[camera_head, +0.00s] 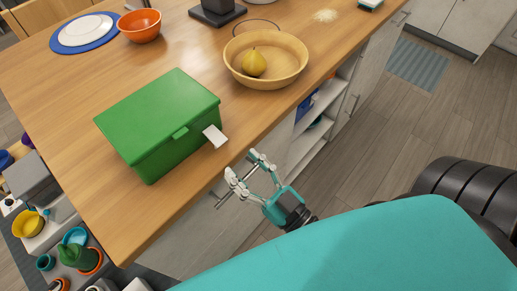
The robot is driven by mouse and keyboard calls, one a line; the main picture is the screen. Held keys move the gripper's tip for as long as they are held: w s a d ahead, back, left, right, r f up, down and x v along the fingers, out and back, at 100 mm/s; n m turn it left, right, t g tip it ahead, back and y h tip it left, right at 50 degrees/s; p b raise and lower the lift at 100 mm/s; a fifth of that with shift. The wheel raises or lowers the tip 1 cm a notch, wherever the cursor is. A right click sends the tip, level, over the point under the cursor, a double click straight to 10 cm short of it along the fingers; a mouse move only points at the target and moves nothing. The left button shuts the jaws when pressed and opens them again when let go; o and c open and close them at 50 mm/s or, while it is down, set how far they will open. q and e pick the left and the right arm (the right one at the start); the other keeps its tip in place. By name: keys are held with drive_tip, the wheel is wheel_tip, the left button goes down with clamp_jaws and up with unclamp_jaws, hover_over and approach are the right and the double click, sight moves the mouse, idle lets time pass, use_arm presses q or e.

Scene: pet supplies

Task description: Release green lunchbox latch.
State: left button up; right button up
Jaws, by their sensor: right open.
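The green lunchbox (158,122) sits on the wooden counter near its front edge, with its lid down. A small green latch (180,132) shows on its front side at the lid seam. A white tab or card (215,136) lies against the box's right front corner. My right gripper (244,168) is open and empty, just off the counter's front edge, to the lower right of the lunchbox and apart from it. My left gripper is not in view.
A wooden bowl (285,47) with a yellow pear (254,63) stands right of the lunchbox. An orange bowl (140,25) and a blue-rimmed plate (84,33) stand behind. Cabinet handles and open shelves (318,118) lie below the counter edge.

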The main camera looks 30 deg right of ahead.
drive_tip(key=v, duration=0.4)
drive_tip(key=shift+s, duration=0.1)
idle(0.3)
drive_tip(key=s+d+f+g+h, duration=0.1)
drive_tip(key=d+f+g, duration=0.15)
drive_tip(key=f, duration=0.95)
drive_tip(key=d+f+n+g+h, duration=0.1)
drive_tip(key=f+g, duration=0.3)
drive_tip(key=f, duration=0.8)
drive_tip(key=s+d+f+g+h, duration=0.1)
drive_tip(key=f+g, duration=0.2)
drive_tip(key=f, duration=0.9)
drive_tip(key=s+d+f+m+g+h+p, duration=0.1)
drive_tip(key=s+f+g, duration=0.8)
drive_tip(key=s+f, duration=1)
drive_tip(key=d+m+h, duration=0.1)
drive_tip(key=d+h, duration=0.1)
drive_tip(key=d, duration=0.1)
drive_tip(key=shift+s+d+f, duration=0.2)
drive_tip(key=shift+s+f, duration=0.2)
